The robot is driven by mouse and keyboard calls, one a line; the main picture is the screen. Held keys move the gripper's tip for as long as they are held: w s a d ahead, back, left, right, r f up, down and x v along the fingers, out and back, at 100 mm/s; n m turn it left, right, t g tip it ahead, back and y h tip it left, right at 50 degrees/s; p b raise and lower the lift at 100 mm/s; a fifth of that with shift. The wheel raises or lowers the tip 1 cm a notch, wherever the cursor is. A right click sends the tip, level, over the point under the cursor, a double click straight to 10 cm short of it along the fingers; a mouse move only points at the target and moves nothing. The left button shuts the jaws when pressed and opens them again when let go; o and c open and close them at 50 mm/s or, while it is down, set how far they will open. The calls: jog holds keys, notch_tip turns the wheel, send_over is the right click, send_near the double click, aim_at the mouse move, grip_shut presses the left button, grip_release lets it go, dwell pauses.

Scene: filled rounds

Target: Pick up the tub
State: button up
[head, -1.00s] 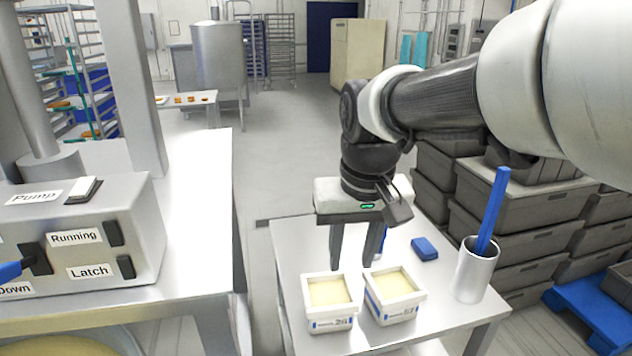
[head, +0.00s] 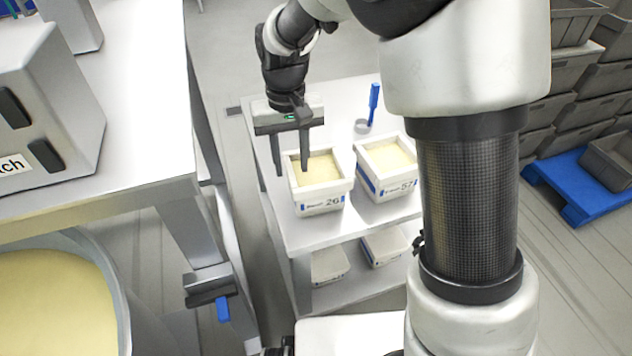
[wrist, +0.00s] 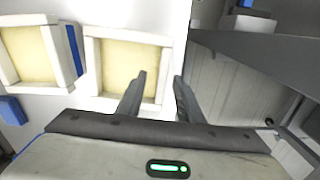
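Two white square tubs with blue marks and pale yellow filling stand side by side on a small metal table. The left tub (head: 322,204) is labelled 26, and the right tub (head: 388,188) is labelled 57. My gripper (head: 292,172) is open, pointing down at the left wall of tub 26. One finger is outside that wall and the other is over the filling side. In the wrist view my gripper (wrist: 160,76) has its fingers either side of one wall of the nearer tub (wrist: 92,65). Contact with the wall cannot be told.
A blue-handled scoop (head: 374,100) lies behind the tubs. More tubs (head: 383,248) sit on the lower shelf. A steel bench (head: 150,130) stands left, with a vat of yellow mass (head: 55,300) below. Grey crates (head: 575,75) and a blue pallet (head: 570,185) are right.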

notch_tip(320, 180, down, 7)
jog(key=shift+s+a+r+b, duration=0.1)
jog(key=shift+a+b, duration=0.05)
jog(key=shift+b, duration=0.7)
grip_shut()
jog(key=shift+r, duration=0.1)
dwell(0.8)
